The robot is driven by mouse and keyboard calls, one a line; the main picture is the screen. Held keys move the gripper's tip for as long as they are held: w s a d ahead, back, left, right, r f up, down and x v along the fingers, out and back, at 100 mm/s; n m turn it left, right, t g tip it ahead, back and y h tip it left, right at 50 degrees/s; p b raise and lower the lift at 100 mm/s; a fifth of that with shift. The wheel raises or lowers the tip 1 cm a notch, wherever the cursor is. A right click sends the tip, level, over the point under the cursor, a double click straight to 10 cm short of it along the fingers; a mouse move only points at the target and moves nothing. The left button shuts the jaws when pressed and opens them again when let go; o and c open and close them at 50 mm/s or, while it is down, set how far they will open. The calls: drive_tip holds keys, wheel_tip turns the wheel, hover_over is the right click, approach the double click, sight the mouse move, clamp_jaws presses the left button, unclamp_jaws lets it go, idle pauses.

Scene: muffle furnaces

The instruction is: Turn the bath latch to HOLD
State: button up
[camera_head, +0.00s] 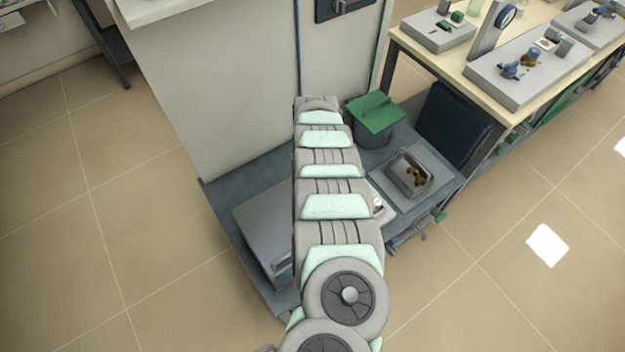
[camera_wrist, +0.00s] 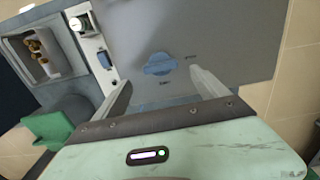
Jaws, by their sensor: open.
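The blue latch (camera_wrist: 159,65) shows in the wrist view on a flat grey panel (camera_wrist: 225,35). It has a round base with a bar lying roughly across the picture. Small dark labels sit to its right and just below it, too blurred to read. My gripper (camera_wrist: 160,80) is open, one finger to the left and one to the right of the latch, with nothing held. I cannot tell how far the fingertips are above the panel. In the head view my arm hides the gripper and the latch; part of a grey box (camera_head: 262,222) shows left of the arm.
A metal tray with brass-coloured pieces (camera_head: 409,176) stands right of my arm, and also shows in the wrist view (camera_wrist: 30,65). A green-lidded pot (camera_head: 375,112) stands behind it. A wooden-topped bench (camera_head: 440,60) with devices is at upper right. A tall pale cabinet (camera_head: 215,80) borders the left.

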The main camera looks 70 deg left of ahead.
wheel_tip(320, 180, up, 5)
drive_tip(key=shift+f+p, duration=0.15)
drive_tip(key=shift+p, duration=0.2)
idle(0.6)
